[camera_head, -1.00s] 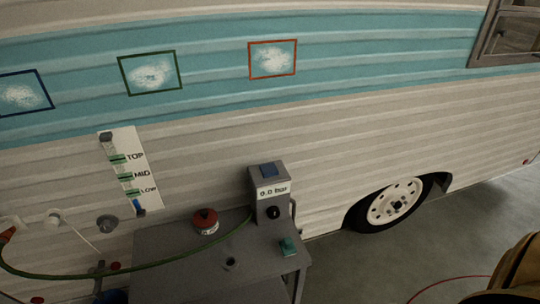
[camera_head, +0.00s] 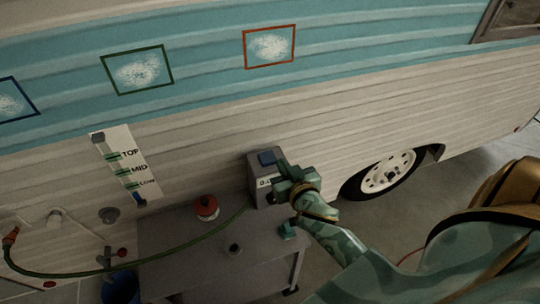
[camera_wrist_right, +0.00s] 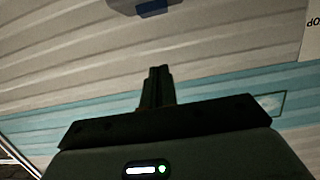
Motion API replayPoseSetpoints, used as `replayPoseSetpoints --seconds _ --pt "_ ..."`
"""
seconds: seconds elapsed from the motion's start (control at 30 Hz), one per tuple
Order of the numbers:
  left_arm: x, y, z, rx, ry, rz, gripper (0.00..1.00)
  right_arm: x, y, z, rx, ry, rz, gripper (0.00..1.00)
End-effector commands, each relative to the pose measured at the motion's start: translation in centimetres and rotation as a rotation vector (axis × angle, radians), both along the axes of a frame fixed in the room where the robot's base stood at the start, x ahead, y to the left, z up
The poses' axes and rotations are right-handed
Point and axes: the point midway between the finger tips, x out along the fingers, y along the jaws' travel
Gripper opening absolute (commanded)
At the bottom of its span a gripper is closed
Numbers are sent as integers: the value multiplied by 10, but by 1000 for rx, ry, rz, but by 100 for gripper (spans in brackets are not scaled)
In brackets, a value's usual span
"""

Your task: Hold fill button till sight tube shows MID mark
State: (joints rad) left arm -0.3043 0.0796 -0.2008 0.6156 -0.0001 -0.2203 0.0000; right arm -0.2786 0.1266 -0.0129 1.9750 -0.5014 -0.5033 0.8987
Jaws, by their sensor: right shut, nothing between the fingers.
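The sight tube (camera_head: 120,170) is on a white panel on the camper's side, with green marks at TOP, MID and LOW. Blue shows at its bottom, below LOW. A grey box (camera_head: 256,188) with a blue square button (camera_head: 267,158) on top stands on the table; its display is mostly hidden by my right gripper (camera_head: 283,171). That gripper is shut and empty, in front of the box's upper right in the picture. I cannot tell whether it touches. In the wrist view the shut fingers (camera_wrist_right: 157,85) point towards the camper wall, with the blue button (camera_wrist_right: 152,8) at the top edge. My left gripper is not in view.
The grey table (camera_head: 180,240) holds a red-topped can (camera_head: 207,206), a dark knob (camera_head: 234,249) and a teal block (camera_head: 288,231). The camper wheel (camera_head: 388,171) is to the right.

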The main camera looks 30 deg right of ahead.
Motion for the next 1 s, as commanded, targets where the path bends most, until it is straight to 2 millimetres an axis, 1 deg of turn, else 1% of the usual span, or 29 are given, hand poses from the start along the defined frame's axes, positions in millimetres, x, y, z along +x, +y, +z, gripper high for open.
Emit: replayPoseSetpoints --seconds 0.13,0.23,0.63,0.7,0.8,1.0 --pt "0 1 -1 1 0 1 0 6 -1 -2 -1 0 1 0" --pt "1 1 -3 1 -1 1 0 18 -4 -5 0 0 2 0" --pt "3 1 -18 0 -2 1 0 96 -24 -26 -2 0 0 0" --pt "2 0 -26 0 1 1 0 95 -23 -42 0 5 1 0" --pt "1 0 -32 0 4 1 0 94 -22 -55 -1 5 0 0" --pt "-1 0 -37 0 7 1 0 94 -22 -65 1 3 2 0"
